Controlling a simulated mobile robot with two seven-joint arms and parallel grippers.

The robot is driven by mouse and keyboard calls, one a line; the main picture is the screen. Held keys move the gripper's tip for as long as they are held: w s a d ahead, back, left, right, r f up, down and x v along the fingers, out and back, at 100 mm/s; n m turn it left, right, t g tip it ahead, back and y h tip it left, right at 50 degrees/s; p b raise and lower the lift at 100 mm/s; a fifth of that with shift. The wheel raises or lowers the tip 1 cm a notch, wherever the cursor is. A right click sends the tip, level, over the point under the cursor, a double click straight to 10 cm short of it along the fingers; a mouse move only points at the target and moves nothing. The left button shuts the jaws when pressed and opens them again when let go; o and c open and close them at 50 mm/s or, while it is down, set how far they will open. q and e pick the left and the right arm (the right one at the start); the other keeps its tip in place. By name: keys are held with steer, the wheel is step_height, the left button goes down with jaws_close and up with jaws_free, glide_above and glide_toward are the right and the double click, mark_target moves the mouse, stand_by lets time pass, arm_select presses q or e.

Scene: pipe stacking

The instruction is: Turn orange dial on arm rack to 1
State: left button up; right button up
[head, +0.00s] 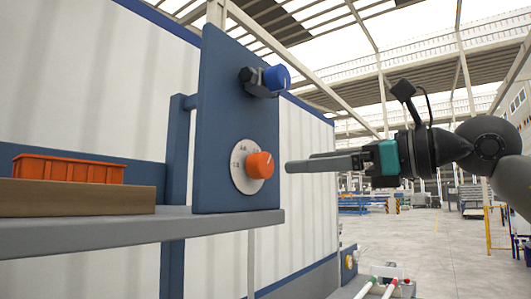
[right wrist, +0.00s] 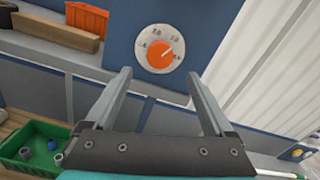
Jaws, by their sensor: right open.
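The orange dial (head: 260,165) sits on a pale round plate with printed marks (head: 240,172), low on the blue upright panel (head: 225,120). In the right wrist view the dial (right wrist: 160,54) faces me, with its white pointer line slanting up and right; the marks are too small to read surely. My right gripper (head: 290,166) is level with the dial, just to its right in the head view, its fingers pointing at it. In the right wrist view its two fingers (right wrist: 160,80) are spread, empty, below and either side of the dial. My left gripper is not in view.
A blue knob (head: 277,77) sticks out higher on the panel. An orange bin (head: 68,169) and a wooden block (head: 75,197) rest on the grey shelf (head: 150,232) at left. A green bin (right wrist: 35,150) with pipe pieces lies lower left.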

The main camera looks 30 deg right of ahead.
mark_target(267, 166)
steer(key=p+x, duration=0.3)
steer(key=x, duration=0.1)
steer(key=shift+r, duration=0.15)
steer(key=p+x, duration=0.3)
steer(key=shift+w, duration=0.3)
steer(key=shift+p+x, duration=0.85)
steer(key=shift+x, duration=0.1)
steer(key=shift+a, duration=0.1)
steer(key=c, duration=1.4)
